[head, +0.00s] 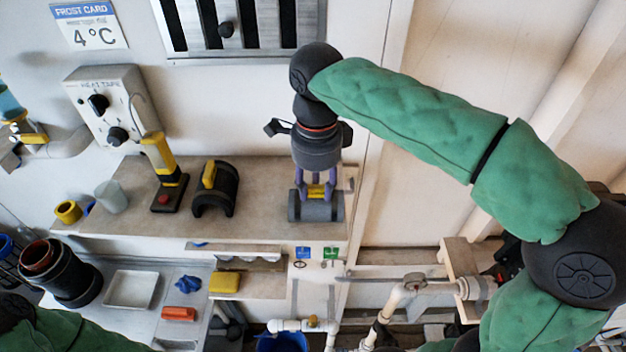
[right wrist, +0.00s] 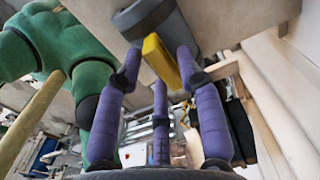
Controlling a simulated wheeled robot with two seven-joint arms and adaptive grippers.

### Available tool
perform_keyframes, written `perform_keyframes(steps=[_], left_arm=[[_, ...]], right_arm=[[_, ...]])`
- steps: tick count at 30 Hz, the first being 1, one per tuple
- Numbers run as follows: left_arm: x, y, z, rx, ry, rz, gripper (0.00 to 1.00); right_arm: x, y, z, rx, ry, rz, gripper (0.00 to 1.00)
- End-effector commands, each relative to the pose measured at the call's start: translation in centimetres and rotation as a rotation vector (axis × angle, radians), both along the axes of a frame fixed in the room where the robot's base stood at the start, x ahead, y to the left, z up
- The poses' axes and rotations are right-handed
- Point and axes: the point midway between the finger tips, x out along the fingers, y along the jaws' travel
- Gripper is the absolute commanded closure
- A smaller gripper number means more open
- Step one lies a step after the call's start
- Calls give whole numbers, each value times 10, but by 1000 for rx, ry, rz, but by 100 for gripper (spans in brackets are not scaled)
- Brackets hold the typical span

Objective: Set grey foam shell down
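The grey foam shell (head: 315,208) is a dark grey half-round piece with a yellow handle (head: 318,191), at the right end of the tan shelf (head: 262,222). My right gripper (head: 316,187) points down above it, its purple fingers around the handle. In the right wrist view the fingers (right wrist: 160,75) close about the yellow handle (right wrist: 162,60), with the shell (right wrist: 185,25) just beyond. The shell is at or very near the shelf top; I cannot tell whether it touches. My left gripper is not in view; only its green arm sleeve shows at lower left.
A black half shell with a yellow handle (head: 214,188), a yellow-black tool (head: 164,172), a pale cup (head: 111,197) and a yellow ring (head: 68,211) stand left on the shelf. A heat-tape control box (head: 117,105) is on the wall. Shelf between the shells is clear.

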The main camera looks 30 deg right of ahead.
Motion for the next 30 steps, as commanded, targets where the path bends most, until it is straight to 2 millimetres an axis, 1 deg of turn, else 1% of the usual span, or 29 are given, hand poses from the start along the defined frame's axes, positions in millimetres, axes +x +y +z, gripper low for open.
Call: perform_keyframes(steps=[9, 12, 14, 17, 24, 30], left_arm=[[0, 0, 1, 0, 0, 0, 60], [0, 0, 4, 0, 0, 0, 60], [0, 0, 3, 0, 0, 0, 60], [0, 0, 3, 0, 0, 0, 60], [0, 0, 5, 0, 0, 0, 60], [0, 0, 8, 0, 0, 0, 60]], right_arm=[[0, 0, 1, 0, 0, 0, 55], [0, 0, 6, 0, 0, 0, 55], [1, 0, 12, 1, -3, 0, 55], [1, 0, 28, 1, -4, 0, 55], [1, 1, 77, 1, -4, 1, 55], [1, 1, 109, 1, -3, 1, 55]])
